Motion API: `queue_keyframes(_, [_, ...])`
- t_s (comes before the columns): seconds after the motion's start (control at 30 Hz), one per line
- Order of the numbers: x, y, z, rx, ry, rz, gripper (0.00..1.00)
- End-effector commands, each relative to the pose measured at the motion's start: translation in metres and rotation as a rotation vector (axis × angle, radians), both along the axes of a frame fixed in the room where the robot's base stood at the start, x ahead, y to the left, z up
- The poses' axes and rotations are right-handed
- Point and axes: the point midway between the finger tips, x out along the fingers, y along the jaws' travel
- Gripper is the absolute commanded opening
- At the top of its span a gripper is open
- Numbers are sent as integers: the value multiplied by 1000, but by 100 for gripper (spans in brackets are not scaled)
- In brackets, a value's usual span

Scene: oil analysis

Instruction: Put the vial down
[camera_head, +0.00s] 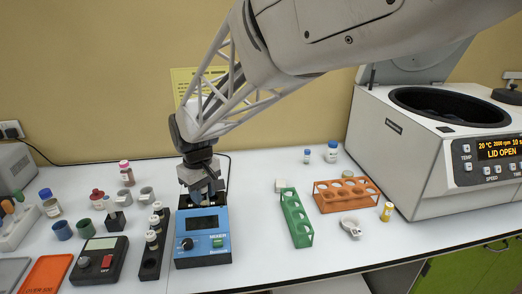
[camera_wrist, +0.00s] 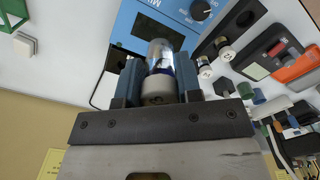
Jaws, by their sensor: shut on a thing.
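My gripper (camera_head: 207,190) is above the back part of the blue mixer (camera_head: 203,250). In the wrist view my gripper (camera_wrist: 160,75) is shut on a clear glass vial (camera_wrist: 160,50) with a pale cap (camera_wrist: 158,90). The cap end is towards my palm, and the glass points away towards the mixer (camera_wrist: 125,20). In the head view the vial is hidden by my gripper. Whether the vial's bottom touches the mixer cannot be told.
A black rack (camera_head: 151,266) with several capped vials stands just left of the mixer. A green rack (camera_head: 296,218) and an orange rack (camera_head: 345,195) stand to the right, before the open centrifuge (camera_head: 425,150). The table between mixer and green rack is clear.

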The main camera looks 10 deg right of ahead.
Motion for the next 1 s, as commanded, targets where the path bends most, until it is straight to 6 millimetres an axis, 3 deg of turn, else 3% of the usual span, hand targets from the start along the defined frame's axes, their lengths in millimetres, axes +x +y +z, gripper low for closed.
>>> queue_keyframes(0.57, [115, -98, 2, 0, 0, -343, 9])
queue_keyframes(1.0, [188, -196, -2, 0, 2, -604, 9])
